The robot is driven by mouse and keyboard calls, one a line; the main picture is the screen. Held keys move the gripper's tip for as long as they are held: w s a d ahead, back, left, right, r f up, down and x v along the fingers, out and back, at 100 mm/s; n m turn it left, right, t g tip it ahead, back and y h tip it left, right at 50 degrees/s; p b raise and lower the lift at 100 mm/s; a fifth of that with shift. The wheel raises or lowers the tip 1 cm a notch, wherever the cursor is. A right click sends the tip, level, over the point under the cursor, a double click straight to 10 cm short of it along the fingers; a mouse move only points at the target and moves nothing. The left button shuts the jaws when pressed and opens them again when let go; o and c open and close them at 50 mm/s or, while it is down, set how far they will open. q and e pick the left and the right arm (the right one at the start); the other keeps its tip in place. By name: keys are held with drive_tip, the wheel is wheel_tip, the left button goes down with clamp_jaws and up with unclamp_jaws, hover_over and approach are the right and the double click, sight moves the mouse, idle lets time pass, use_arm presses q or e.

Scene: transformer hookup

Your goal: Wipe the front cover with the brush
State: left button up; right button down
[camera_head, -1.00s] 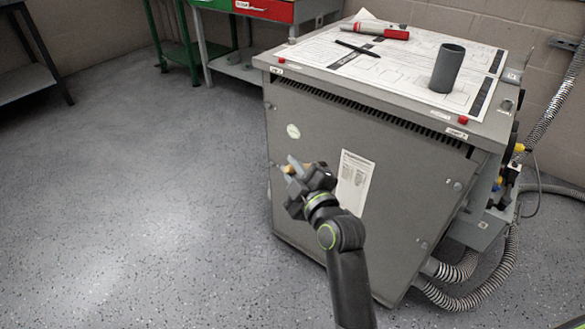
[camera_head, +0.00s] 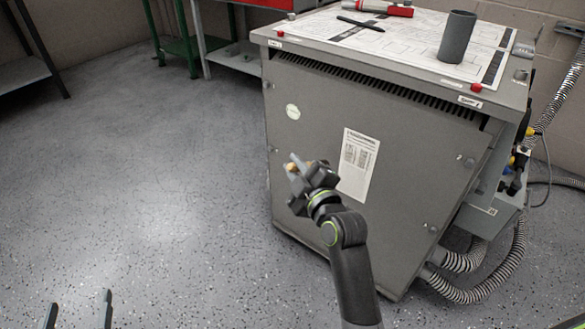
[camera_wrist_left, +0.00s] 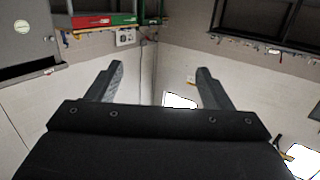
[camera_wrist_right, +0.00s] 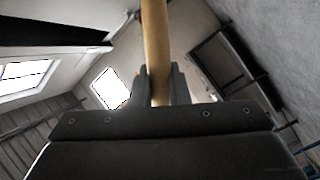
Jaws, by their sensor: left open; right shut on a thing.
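The front cover (camera_head: 340,105) is the large grey panel on the near side of the transformer cabinet, with a paper label and a small round sticker. My right gripper (camera_head: 302,170) appears in front of the cover's left-middle part; I cannot tell whether anything touches it. It is shut on the brush, whose tan wooden handle (camera_wrist_right: 156,50) runs up between the fingers in the right wrist view. The brush's bristles are not visible. My left gripper (camera_head: 78,306) shows only its two spread fingertips at the bottom left; its fingers (camera_wrist_left: 152,85) are open and empty in the left wrist view.
On the cabinet's top (camera_head: 400,50) stand a grey cylinder (camera_head: 457,37), a dark pen (camera_head: 360,23) and a red-and-grey tool (camera_head: 385,8). Corrugated hoses (camera_head: 490,280) lie at the cabinet's right. The floor (camera_head: 150,190) at left is clear.

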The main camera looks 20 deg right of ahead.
drive_tip(key=shift+w+d+r, duration=0.1)
drive_tip(key=shift+w+d, duration=0.8)
drive_tip(key=shift+d, duration=0.2)
use_arm(q)
drive_tip(key=shift+s+d+f+g, duration=0.1)
drive_tip(key=shift+s+f+g, duration=0.1)
drive_tip(key=shift+f+g, duration=0.35)
drive_tip(key=shift+s+f+g, duration=0.15)
drive_tip(key=shift+f+g, duration=0.1)
drive_tip(key=shift+f, duration=0.45)
use_arm(e)
drive_tip(key=shift+w+d, duration=0.65)
drive_tip(key=shift+d, duration=0.15)
drive_tip(key=shift+w+d, duration=0.4)
drive_tip(key=shift+d, duration=0.15)
drive_tip(key=shift+s+d+p, duration=0.7)
drive_tip(key=shift+s+d, duration=1.75)
drive_tip(key=shift+s, duration=0.75)
drive_tip(key=shift+w+a+b, duration=0.2)
drive_tip(key=shift+w+a, duration=0.65)
drive_tip(key=shift+w, duration=0.2)
drive_tip(key=shift+w+a+b, duration=0.2)
drive_tip(key=shift+w+a, duration=0.6)
drive_tip(key=shift+w, duration=0.3)
drive_tip(key=shift+w+a+b, duration=0.2)
drive_tip(key=shift+w+a, duration=0.65)
drive_tip(key=shift+w, duration=0.2)
